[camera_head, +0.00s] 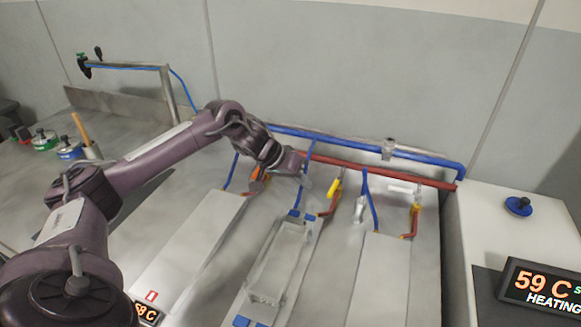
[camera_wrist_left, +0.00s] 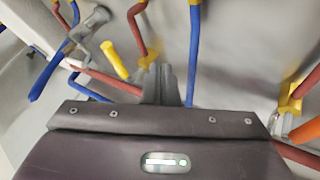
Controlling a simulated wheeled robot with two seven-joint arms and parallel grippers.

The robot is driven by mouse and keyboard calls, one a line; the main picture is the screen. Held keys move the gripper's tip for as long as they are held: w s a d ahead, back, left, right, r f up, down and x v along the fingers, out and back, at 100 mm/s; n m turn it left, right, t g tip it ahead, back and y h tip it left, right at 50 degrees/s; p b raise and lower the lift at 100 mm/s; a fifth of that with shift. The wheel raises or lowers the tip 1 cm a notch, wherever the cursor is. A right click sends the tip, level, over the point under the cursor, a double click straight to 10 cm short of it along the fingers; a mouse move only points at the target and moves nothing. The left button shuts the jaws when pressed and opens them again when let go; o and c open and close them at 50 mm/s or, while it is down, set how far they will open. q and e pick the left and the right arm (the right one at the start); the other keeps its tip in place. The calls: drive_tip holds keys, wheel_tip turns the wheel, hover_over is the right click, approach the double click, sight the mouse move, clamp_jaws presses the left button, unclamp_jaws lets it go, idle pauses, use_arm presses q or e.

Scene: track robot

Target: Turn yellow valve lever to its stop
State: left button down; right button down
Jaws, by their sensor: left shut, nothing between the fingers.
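The yellow valve lever (camera_head: 334,188) sticks up at a slant over the middle plate, on a valve on the red pipe branch. In the left wrist view the yellow lever (camera_wrist_left: 115,60) lies just left of my finger tips, beside a yellow valve body (camera_wrist_left: 149,60). My left gripper (camera_head: 307,182) is shut and empty, with its fingers just left of the lever in the head view. The closed fingers (camera_wrist_left: 161,82) show in the left wrist view with a small gap to the lever; touching cannot be told for sure. My right gripper is not in view.
An orange lever (camera_head: 261,173) stands at the left plate and a white lever (camera_head: 402,188) at the right one. Blue (camera_head: 330,137) and red (camera_head: 370,173) pipes run along the wall behind. A display (camera_head: 543,287) reads 59 C, heating.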

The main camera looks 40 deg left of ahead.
sight(334, 190)
use_arm(q)
drive_tip(key=d, duration=0.1)
drive_tip(key=w+d+p, duration=0.1)
drive_tip(key=d, duration=0.1)
drive_tip(key=shift+d, duration=0.7)
drive_tip(key=shift+d+r+n+p, duration=0.3)
drive_tip(key=shift+d+p, duration=0.05)
drive_tip(key=shift+p, duration=0.75)
drive_tip(key=shift+d+f+p, duration=0.1)
drive_tip(key=shift+d+p, duration=0.2)
drive_tip(key=shift+p, duration=0.1)
drive_tip(key=shift+f+y, duration=0.1)
drive_tip(key=shift+y, duration=0.2)
drive_tip(key=shift+a, duration=0.15)
